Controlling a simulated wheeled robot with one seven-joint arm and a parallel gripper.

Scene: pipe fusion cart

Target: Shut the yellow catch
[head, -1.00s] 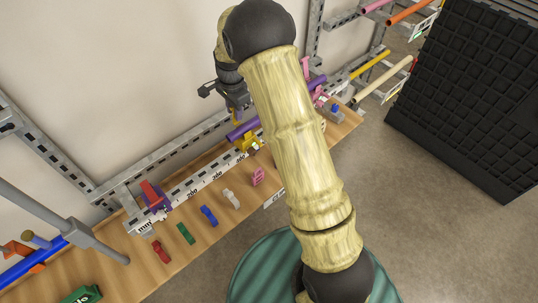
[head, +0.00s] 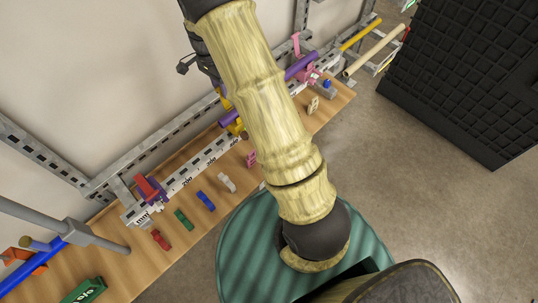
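The yellow catch (head: 236,127) is on the rail with the ruler strip, by the purple pipe (head: 229,117). A yellow part (head: 225,102) stands up above it, apparently its lever, so the catch looks open. My arm covers some of the catch on the right. My gripper (head: 207,66) shows only as dark parts behind the upper end of my arm, above and left of the catch. Its fingers are hidden or too small to make out, and I see no contact with the catch.
A red catch (head: 150,189) with a raised lever is on the rail's left end; a pink catch (head: 309,75) is farther right. Several small coloured clips, including a blue one (head: 206,201), lie along the wooden bench (head: 118,268). A black panel (head: 462,75) stands at right.

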